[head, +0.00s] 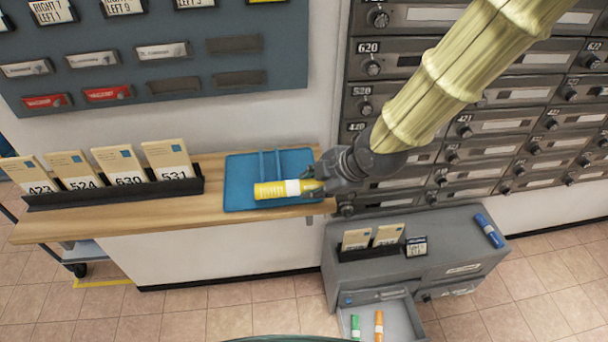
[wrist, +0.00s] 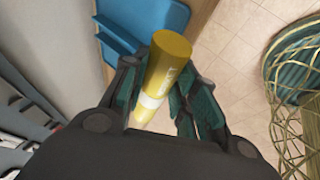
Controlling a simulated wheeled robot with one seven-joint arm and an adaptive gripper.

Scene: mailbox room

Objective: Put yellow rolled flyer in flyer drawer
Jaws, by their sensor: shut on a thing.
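A yellow rolled flyer (head: 270,190) with a white band shows in the head view in front of the blue tray. My gripper (head: 312,186) is shut on its right end. In the wrist view the yellow rolled flyer (wrist: 167,68) sits between the two fingers of my gripper (wrist: 155,95). An open drawer (head: 400,318) in the low grey cabinet holds a green roll (head: 355,327) and an orange roll (head: 379,325). I cannot tell whether the flyer touches the tray.
The blue tray (head: 238,172) lies on a wooden counter (head: 100,224). The grey cabinet (head: 440,250) carries a card rack (head: 372,252), a small number sign (head: 416,247) and a blue roll (head: 488,230). Mailboxes (head: 500,126) fill the wall behind my arm. Numbered envelopes (head: 125,165) stand at the left.

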